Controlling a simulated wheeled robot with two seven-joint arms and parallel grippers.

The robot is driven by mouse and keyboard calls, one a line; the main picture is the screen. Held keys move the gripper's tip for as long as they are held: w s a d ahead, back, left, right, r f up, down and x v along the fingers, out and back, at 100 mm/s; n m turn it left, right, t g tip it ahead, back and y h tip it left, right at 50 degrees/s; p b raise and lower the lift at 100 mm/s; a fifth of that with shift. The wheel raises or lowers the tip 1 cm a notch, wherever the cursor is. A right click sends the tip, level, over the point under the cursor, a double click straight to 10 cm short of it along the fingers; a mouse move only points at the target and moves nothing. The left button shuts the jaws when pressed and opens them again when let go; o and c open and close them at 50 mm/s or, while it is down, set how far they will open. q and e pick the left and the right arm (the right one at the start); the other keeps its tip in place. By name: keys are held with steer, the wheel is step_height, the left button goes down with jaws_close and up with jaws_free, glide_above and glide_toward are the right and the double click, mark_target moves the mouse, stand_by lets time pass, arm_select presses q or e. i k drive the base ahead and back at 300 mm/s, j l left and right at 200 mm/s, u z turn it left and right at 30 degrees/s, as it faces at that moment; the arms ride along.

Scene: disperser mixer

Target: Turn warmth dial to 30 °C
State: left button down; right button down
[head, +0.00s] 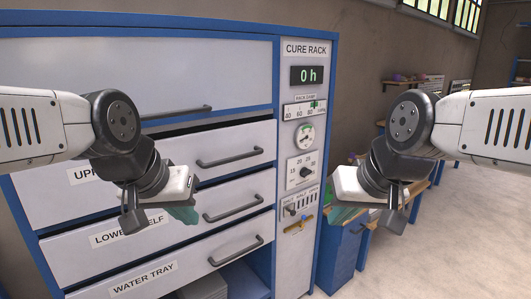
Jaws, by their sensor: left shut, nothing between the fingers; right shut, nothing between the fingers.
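The dial with a black knob (305,172) sits on a white plate on the cure rack's control panel (291,255). Its scale runs through about 15, 20, 25 and 30, with 30 on the right side. The knob's pointer is too small to read. My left gripper (184,214) is shut and empty, in front of the drawers to the left of the panel. My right gripper (347,216) is shut and empty, to the lower right of the dial. Both are apart from the knob, which is not covered.
Above the dial are a round gauge (305,136), a rack damp scale (304,110) and a display (306,76) reading 0 h. Below are a labelled selector (300,205) and a yellow handle (298,227).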

mark_target(304, 171)
steer(key=i+l, duration=0.15)
steer(key=l, duration=0.2)
steer(key=i+l, duration=0.15)
steer(key=l, duration=0.2)
steer(key=i+l, duration=0.15)
steer(key=l, duration=0.2)
